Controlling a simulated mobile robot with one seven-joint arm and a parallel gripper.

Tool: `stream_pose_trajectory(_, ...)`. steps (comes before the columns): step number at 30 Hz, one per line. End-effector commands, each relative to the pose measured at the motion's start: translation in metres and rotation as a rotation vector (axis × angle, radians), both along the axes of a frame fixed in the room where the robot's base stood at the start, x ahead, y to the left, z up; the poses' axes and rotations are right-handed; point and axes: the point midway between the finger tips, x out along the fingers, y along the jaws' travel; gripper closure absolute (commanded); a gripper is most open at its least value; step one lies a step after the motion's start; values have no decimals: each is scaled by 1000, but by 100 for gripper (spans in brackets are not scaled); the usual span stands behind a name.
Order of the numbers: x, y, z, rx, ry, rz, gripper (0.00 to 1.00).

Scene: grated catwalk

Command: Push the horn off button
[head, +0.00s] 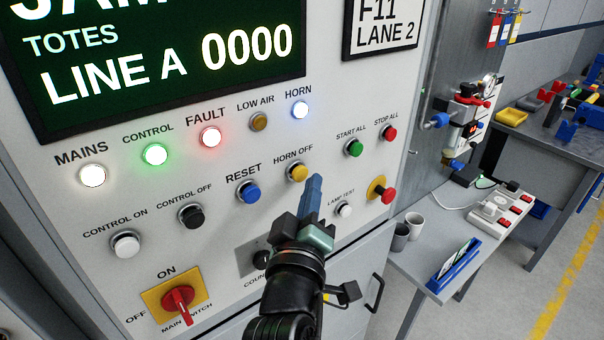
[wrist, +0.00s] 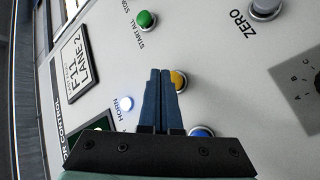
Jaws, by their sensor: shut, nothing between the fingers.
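The horn off button (head: 297,171) is yellow with a metal ring, under the label HORN OFF on the pale control panel. It also shows in the wrist view (wrist: 180,80), partly hidden behind my fingers. My gripper (head: 314,182) has its blue fingers shut and empty. In the head view its tips are just right of and slightly below the yellow button. In the wrist view the tips (wrist: 159,72) overlap the button's left edge. I cannot tell whether they touch it. The white HORN lamp (head: 300,110) above is lit.
Close by are the blue RESET button (head: 248,191), the green START ALL button (head: 354,147), the white LAMP TEST button (head: 345,210) and a red button on a yellow plate (head: 382,190). A grey side table (head: 420,262) with cups stands right of the panel.

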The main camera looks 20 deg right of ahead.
Motion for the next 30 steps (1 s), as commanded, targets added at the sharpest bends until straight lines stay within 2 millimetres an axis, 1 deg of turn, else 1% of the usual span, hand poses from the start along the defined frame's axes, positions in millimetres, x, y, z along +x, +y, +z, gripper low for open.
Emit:
stream_pose_trajectory(5, 1, 0, 0, 0, 0, 0, 100)
stream_pose_trajectory(13, 8, 3, 0, 1, 0, 0, 100)
stream_pose_trajectory(30, 10, 4, 0, 0, 0, 0, 100)
